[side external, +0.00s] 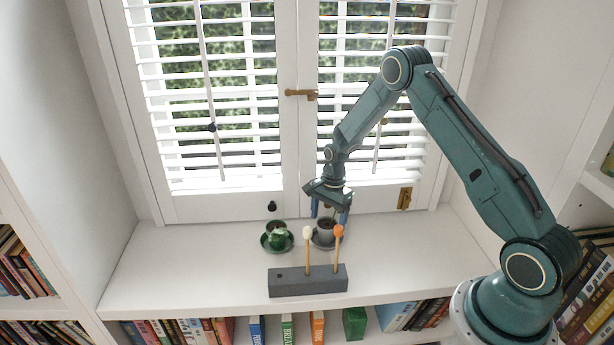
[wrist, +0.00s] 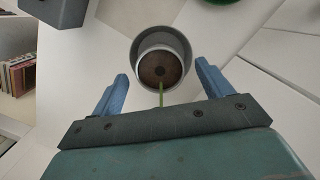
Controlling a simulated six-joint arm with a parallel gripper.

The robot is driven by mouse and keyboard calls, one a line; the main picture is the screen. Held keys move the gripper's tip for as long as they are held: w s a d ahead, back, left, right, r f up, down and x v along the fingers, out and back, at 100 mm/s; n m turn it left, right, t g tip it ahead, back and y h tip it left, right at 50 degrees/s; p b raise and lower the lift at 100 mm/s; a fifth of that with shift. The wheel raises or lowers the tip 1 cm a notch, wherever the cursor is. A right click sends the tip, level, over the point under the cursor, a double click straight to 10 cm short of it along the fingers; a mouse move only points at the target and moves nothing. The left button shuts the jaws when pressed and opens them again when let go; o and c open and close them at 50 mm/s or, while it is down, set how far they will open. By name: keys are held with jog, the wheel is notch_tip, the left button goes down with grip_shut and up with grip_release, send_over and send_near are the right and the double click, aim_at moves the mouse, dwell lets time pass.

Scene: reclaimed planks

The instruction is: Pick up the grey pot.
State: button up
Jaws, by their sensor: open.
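The grey pot (side external: 325,231) stands upright on a grey saucer (side external: 318,243) on the white sill, near the window. In the wrist view the grey pot (wrist: 160,68) shows from above, with dark brown soil and a thin green stem. My gripper (side external: 330,211) is above the pot and points down. In the wrist view my gripper (wrist: 162,73) is open, with one blue finger on each side of the pot and a gap to it on both sides. Nothing is held. Whether the fingertips reach below the rim I cannot tell.
A green pot (side external: 277,230) on a green saucer (side external: 264,241) stands to the left. A dark grey block (side external: 308,282) in front holds a white-tipped stick (side external: 308,250) and an orange-tipped stick (side external: 338,250). The window shutters are close behind. The sill's left side is clear.

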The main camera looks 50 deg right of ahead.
aim_at(327, 225)
jog(key=shift+a+f, duration=0.15)
jog(key=shift+f, duration=1.35)
jog(key=c, duration=1.3)
jog(key=shift+c, duration=0.2)
jog(key=shift+r, duration=0.15)
notch_tip(327, 225, up, 20)
jog(key=shift+r, duration=1.35)
